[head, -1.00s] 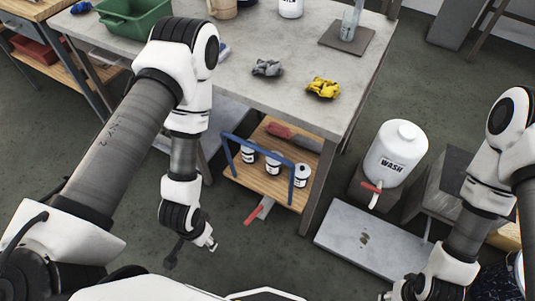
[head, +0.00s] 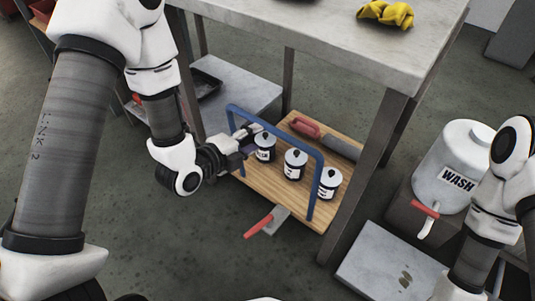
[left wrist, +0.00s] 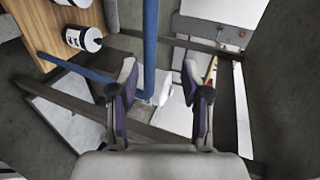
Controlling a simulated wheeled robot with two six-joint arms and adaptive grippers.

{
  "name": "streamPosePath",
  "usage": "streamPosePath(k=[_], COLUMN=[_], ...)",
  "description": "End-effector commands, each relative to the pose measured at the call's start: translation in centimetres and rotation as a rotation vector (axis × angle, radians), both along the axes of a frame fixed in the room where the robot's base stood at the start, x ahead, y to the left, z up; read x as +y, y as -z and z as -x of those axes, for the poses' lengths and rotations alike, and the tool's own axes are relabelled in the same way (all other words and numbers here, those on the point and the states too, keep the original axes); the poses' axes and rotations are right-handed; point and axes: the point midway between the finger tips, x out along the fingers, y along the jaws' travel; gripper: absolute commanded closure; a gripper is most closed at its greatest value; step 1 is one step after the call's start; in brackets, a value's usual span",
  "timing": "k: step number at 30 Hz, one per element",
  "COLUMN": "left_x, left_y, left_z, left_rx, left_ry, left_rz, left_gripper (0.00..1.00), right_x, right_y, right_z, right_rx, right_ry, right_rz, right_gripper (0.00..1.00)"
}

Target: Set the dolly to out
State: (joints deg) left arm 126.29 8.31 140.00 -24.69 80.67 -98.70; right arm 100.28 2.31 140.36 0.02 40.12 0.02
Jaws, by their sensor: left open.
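The dolly is a low wooden board (head: 262,187) with a blue tube handle (head: 316,180), partly under the bench. Its board (left wrist: 84,20) and blue handle (left wrist: 151,45) also show in the left wrist view. A lever with a red grip (head: 258,227) sticks out at its front edge. My left gripper (head: 250,136) is at the left upper corner of the blue handle, fingers open. In the left wrist view its fingers (left wrist: 160,88) stand on either side of a blue tube, with gaps visible. My right gripper is out of view; only its arm shows at right.
Several white cans, one (head: 295,164) in the middle, and a red-handled tool (head: 322,135) are on the board. The bench (head: 330,45) and its legs stand close around. A WASH jug (head: 452,165) and grey slab (head: 390,265) are at right. Floor in front is clear.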

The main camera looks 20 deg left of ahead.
Motion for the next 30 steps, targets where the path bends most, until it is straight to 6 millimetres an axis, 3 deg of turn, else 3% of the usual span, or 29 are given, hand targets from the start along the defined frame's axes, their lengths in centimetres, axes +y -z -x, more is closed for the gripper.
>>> streamPosePath(k=[1,3,6,14,24,30], left_x=[0.1,0.3,0.5,0.1,-1.9,-2.1], left_y=[3.6,4.3,4.6,4.0,5.3,5.2], left_z=[-0.6,-1.4,-2.0,-3.4,-8.9,-9.6], left_rx=[-0.036,-0.081,-0.127,-0.157,-0.154,-0.152], left_ry=[-0.001,-0.006,-0.012,-0.012,-0.011,-0.014], left_rz=[0.006,0.011,0.016,0.013,0.015,0.017], left_gripper=[0.53,0.53,0.53,0.53,0.53,0.53], right_x=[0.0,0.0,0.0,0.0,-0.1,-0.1], right_y=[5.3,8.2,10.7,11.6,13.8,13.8], right_z=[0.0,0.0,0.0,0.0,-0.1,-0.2], right_rx=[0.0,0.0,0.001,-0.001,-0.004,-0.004], right_ry=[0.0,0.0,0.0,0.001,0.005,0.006], right_rz=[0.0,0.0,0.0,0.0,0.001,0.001], right_gripper=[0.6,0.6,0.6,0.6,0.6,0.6])
